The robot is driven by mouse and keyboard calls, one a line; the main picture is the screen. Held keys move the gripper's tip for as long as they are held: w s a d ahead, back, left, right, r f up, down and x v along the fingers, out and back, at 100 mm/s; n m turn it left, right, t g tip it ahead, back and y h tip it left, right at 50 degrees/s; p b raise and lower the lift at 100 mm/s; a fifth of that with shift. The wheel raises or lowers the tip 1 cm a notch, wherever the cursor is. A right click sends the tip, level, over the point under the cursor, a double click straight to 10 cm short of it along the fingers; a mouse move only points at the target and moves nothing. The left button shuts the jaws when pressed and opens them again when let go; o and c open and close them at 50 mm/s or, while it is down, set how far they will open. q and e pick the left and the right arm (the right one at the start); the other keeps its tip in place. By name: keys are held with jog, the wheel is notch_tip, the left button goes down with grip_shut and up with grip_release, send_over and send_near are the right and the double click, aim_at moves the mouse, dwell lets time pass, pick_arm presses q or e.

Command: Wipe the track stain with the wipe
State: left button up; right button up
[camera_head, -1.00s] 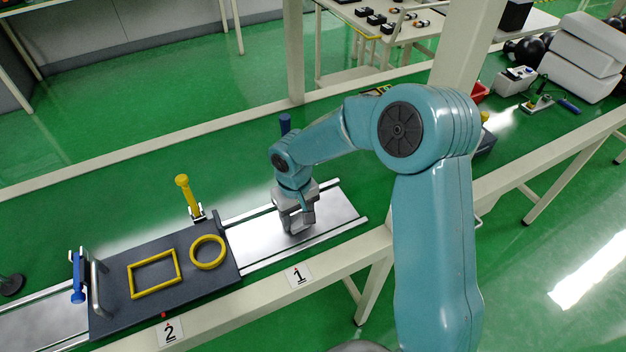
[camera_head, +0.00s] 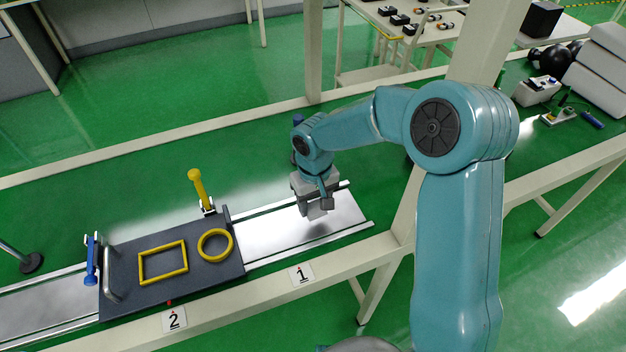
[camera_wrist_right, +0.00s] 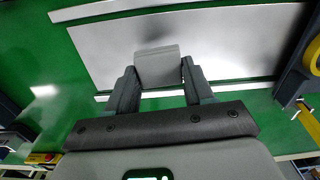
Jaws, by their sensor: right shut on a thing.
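My right gripper (camera_head: 316,203) is above the bare silver track section (camera_head: 270,238), behind the label 1. It is shut on a small pale grey block-like wipe (camera_wrist_right: 157,66), which shows between the fingers in the right wrist view; the gripper also shows there (camera_wrist_right: 157,88). A gap seems to show between the wipe and the track in the head view. A faint dark smudge (camera_wrist_right: 156,33) shows on the track just beyond the wipe in the wrist view; I cannot tell if it is stain or shadow. My left gripper is out of view.
A dark plate (camera_head: 196,272) with a yellow square frame (camera_head: 163,262), a yellow ring (camera_head: 215,245) and a handle sits on the track at left. A yellow-handled clamp (camera_head: 198,187) stands behind it, a blue one (camera_head: 91,260) at its left. The right track end is clear.

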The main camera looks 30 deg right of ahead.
notch_tip(320, 180, up, 3)
jog(key=shift+a+p, duration=0.1)
jog(key=shift+p, duration=0.65)
jog(key=shift+r+p, duration=0.4)
jog(key=shift+r, duration=0.25)
